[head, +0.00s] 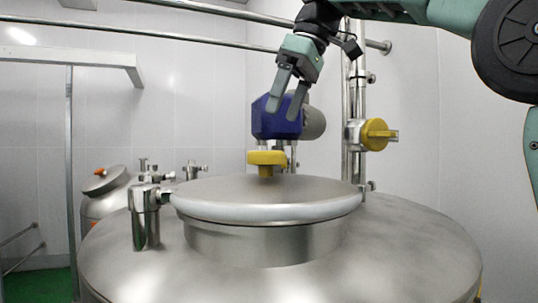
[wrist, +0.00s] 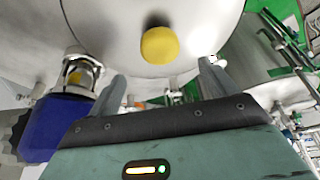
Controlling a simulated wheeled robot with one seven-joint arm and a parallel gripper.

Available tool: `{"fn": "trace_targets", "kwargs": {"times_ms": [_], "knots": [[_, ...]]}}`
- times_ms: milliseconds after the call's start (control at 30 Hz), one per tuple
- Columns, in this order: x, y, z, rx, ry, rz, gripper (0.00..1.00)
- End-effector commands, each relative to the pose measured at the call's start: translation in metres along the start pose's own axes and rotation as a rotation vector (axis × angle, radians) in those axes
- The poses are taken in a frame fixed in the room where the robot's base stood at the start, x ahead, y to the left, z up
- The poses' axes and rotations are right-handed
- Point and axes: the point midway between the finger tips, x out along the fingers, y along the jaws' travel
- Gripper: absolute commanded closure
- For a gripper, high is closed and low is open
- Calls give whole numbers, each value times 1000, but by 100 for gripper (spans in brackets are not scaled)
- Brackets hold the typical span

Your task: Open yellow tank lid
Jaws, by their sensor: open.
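The steel tank (head: 400,250) fills the front of the head view. Its round lid (head: 225,195) lies flat and shut over the raised neck. A yellow knob (head: 267,160) stands up from the lid. My gripper (head: 281,114) is open and empty, pointing down above the knob and apart from it. In the wrist view the knob (wrist: 160,45) shows beyond the gap between the fingers (wrist: 162,76), roughly centred, with the lid (wrist: 105,35) around it. Nothing hides the knob in either view.
A blue motor (head: 270,123) shows behind my fingers. A steel pipe with a yellow valve handle (head: 376,134) stands to the right. A steel fitting (head: 145,228) stands at the lid's left edge. Another tank (head: 100,207) with a tilted lid is at the back left.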

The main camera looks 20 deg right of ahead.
Motion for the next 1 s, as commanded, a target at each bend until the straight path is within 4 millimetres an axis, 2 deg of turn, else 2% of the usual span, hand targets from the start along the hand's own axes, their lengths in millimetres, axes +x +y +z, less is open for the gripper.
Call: {"fn": "trace_targets", "kwargs": {"times_ms": [33,200,400,600,867,900,1000], "knots": [[12,-1,1,-1,-3,-3,15],[44,-1,0,-1,-4,-4,15],[74,0,0,-1,-2,-1,15],[87,-1,0,-1,-1,0,15],[89,0,0,-1,0,1,15],[89,0,0,-1,0,1,18],[89,0,0,-1,0,1,46]]}}
